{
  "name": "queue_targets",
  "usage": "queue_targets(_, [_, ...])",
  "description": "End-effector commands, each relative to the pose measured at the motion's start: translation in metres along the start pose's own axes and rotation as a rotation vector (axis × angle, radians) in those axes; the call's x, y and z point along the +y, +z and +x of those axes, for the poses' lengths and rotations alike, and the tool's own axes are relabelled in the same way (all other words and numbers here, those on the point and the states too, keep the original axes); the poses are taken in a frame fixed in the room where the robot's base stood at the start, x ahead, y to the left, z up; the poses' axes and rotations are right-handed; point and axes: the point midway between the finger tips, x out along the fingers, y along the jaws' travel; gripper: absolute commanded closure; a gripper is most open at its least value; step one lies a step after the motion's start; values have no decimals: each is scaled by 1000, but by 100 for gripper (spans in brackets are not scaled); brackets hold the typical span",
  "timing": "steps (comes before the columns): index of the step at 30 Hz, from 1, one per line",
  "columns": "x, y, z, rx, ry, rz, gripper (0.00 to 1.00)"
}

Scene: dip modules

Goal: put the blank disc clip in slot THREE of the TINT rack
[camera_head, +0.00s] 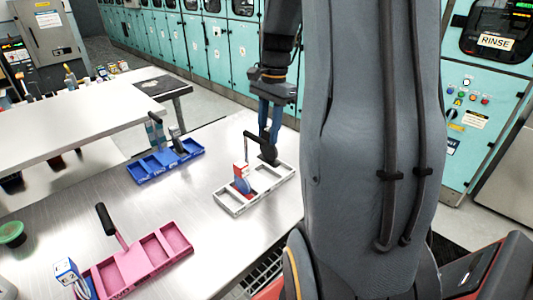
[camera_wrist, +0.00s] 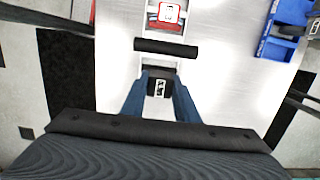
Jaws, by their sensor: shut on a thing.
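My gripper (camera_head: 270,136) is shut on a dark clip (camera_head: 268,153). In the wrist view my gripper (camera_wrist: 160,92) has its two blue fingers on either side of this clip (camera_wrist: 159,88), which shows a small white label with dark marks. The clip is at the far-right part of a white rack (camera_head: 236,211), behind its black handle; I cannot tell whether it is seated or just above. A red and white clip with a blue part (camera_head: 241,180) stands in this rack. I cannot read any rack's name, so which is TINT is unclear.
A blue rack (camera_head: 143,177) holding clips stands to the left. A pink rack (camera_head: 178,237) with a black-topped handle is at the front, beside a white and blue clip (camera_head: 66,271). A green round thing (camera_head: 12,233) lies at the left. The metal table between the racks is clear.

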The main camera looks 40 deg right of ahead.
Motion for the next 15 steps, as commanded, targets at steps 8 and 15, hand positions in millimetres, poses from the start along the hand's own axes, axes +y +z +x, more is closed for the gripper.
queue_targets(8, [1,-3,28,-2,2,1,100])
queue_targets(15, [1,-8,58,-1,0,4,100])
